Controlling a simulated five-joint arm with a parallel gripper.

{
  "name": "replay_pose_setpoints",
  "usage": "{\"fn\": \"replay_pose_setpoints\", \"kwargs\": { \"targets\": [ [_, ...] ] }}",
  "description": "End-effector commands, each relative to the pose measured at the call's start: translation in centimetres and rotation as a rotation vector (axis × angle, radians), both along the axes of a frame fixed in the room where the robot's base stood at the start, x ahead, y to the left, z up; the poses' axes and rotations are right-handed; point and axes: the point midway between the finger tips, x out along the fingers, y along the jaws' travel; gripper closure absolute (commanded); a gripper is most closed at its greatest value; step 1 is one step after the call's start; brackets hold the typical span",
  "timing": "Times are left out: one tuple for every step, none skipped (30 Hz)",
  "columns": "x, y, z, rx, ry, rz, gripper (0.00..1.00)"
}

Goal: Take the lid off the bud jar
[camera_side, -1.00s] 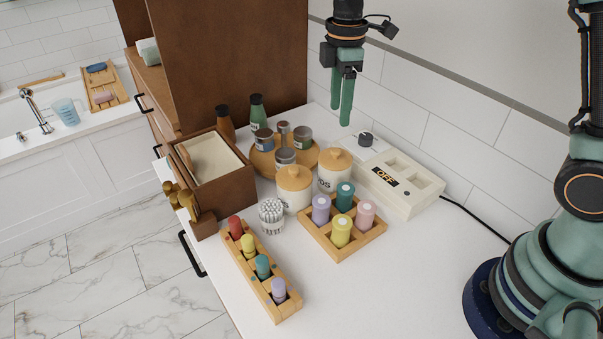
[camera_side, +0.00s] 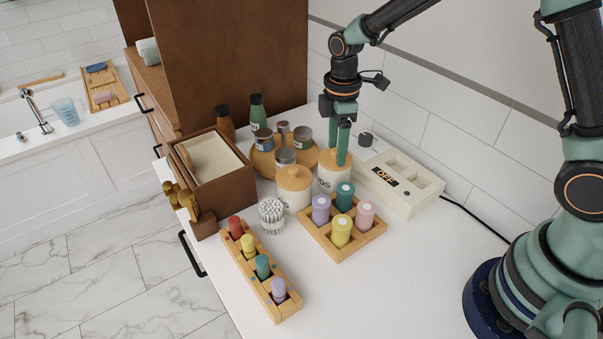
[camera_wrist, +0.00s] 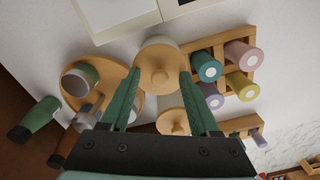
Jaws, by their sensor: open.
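Two white jars with round wooden knobbed lids stand on the counter; their labels are only partly readable, ending in "DS" on the rear right one. My gripper (camera_side: 338,154) points down at the rear right jar (camera_side: 327,183), its fingers overlapping the wooden lid (camera_side: 326,157). In the wrist view this lid (camera_wrist: 157,58) lies between the spread, empty fingers of my gripper (camera_wrist: 160,74). Contact cannot be told. The other lidded jar (camera_side: 296,199) stands to the front left; its lid (camera_wrist: 173,121) shows between the fingers, nearer their base.
A wooden tray (camera_side: 344,252) of coloured bottles stands close in front. A round wooden tray (camera_side: 263,169) of tins is behind left. A white box reading OFF (camera_side: 410,199) stands right. An open cup of swabs (camera_side: 271,216) is front left. The front right counter is clear.

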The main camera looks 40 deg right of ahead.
Motion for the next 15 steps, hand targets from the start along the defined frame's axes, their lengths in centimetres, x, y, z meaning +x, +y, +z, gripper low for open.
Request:
{"fn": "replay_pose_setpoints", "kwargs": {
  "targets": [
    [0.0, 0.0, 0.02, 0.0, 0.0, 0.0, 0.38],
    [0.0, 0.0, 0.03, 0.0, 0.0, 0.0, 0.38],
    [0.0, 0.0, 0.03, 0.0, 0.0, 0.0, 0.49],
    [0.0, 0.0, 0.04, 0.0, 0.0, 0.0, 0.61],
    [0.01, 0.0, 0.04, 0.0, 0.0, 0.0, 0.72],
    [0.01, 0.0, 0.05, 0.0, 0.0, 0.0, 0.88],
    [0.01, 0.0, 0.05, 0.0, 0.0, 0.0, 0.99],
    [0.01, 0.0, 0.06, 0.0, 0.0, 0.0, 1.0],
    [0.01, 0.0, 0.06, 0.0, 0.0, 0.0, 1.0],
    [0.01, 0.01, 0.07, 0.0, 0.0, 0.0, 1.0],
    [0.01, 0.0, 0.07, 0.0, 0.0, 0.0, 1.0],
    [0.01, 0.01, 0.07, 0.0, 0.0, 0.0, 1.0],
    [0.01, 0.01, 0.07, 0.0, 0.0, 0.0, 1.0],
    [0.01, 0.01, 0.08, 0.0, 0.0, 0.0, 1.0],
    [0.02, 0.0, 0.08, 0.0, 0.0, 0.0, 1.0]
  ]
}}
